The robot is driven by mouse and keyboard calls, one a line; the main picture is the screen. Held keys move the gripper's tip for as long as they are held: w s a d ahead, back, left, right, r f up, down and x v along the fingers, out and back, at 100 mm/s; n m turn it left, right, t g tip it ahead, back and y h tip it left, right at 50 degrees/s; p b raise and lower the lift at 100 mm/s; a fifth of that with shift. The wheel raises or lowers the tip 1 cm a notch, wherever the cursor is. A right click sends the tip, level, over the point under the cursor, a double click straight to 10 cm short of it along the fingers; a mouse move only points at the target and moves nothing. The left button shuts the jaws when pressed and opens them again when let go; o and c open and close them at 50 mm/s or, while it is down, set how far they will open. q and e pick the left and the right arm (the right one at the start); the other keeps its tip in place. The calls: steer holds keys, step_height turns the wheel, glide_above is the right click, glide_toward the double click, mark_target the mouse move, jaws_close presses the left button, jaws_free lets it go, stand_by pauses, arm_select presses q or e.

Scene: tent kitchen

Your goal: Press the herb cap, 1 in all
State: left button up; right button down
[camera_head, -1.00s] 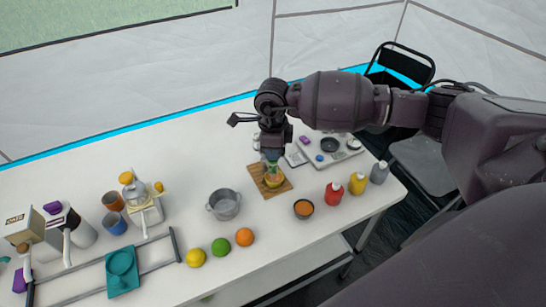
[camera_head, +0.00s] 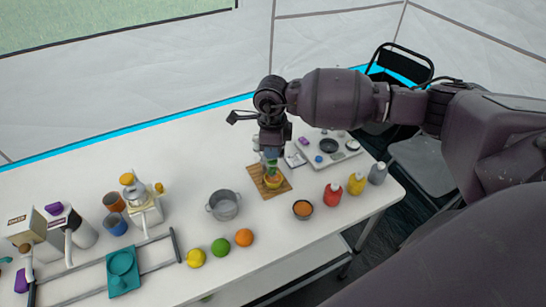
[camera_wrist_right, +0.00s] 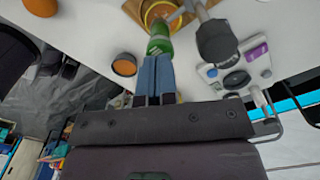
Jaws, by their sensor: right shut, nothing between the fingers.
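The herb cap looks like the green top (camera_wrist_right: 159,40) of a small container, seen in the right wrist view just beyond my fingertips. In the head view the green part (camera_head: 271,167) sits above a yellow bowl-like piece (camera_head: 273,182) on a wooden board (camera_head: 256,182). My right gripper (camera_head: 271,157) points down from above, right over it. In the wrist view its two bluish fingers (camera_wrist_right: 155,57) are together and empty, with the tips at the green part's end. I cannot tell whether they touch it. My left gripper is out of view.
A metal pot (camera_head: 223,205) stands left of the board. A dark-headed object (camera_wrist_right: 217,41) is close beside the fingers. Fruit (camera_head: 220,247) lies in front.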

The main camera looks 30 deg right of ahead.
stand_by(0.5)
step_height(320, 180, up, 2)
steer(key=shift+r+p, duration=0.1)
steer(key=shift+p, duration=0.45)
steer(key=shift+r+p, duration=1)
steer(key=shift+r, duration=0.9)
steer(key=shift+f, duration=0.1)
